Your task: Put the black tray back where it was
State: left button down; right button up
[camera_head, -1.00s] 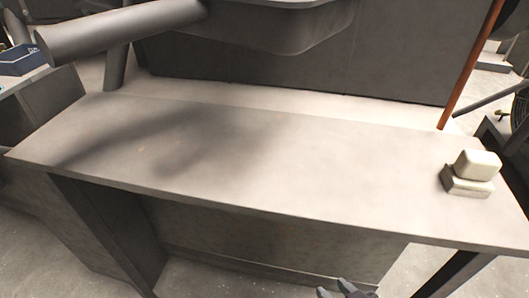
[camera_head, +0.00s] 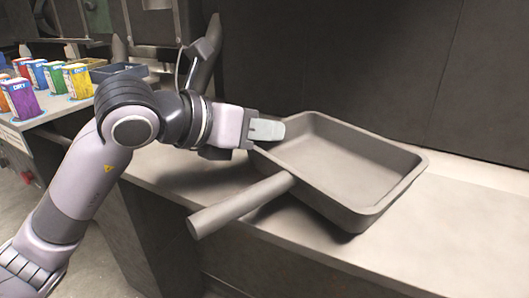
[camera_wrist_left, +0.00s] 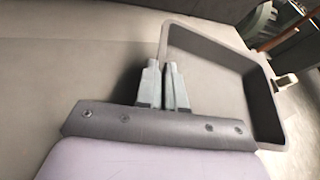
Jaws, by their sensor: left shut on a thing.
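The tray (camera_head: 355,170) is a dark grey rectangular pan with raised walls and a thick round handle (camera_head: 240,205) that points to the lower left. It is over the bare counter, open side up. I cannot tell whether its base touches the counter. My right gripper is not in view.
The counter (camera_head: 440,240) is clear to the right of the tray, with a dark wall panel (camera_head: 350,60) behind. At left, a side counter holds several coloured boxes (camera_head: 78,82) and a dark blue bin (camera_head: 118,71).

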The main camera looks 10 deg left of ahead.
aim_at(264, 147)
pick_arm(q)
notch_tip(264, 147, down, 3)
jog(key=shift+f+b, duration=0.1)
jog(key=shift+b, duration=0.25)
jog(key=shift+f, duration=0.2)
jog(key=shift+r, duration=0.1)
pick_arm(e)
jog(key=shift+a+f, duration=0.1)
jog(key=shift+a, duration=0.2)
pick_arm(q)
jog(key=shift+f, duration=0.25)
jog(key=c, duration=1.2)
grip_release()
jog(key=shift+r, duration=0.1)
jog(key=shift+c, duration=0.2)
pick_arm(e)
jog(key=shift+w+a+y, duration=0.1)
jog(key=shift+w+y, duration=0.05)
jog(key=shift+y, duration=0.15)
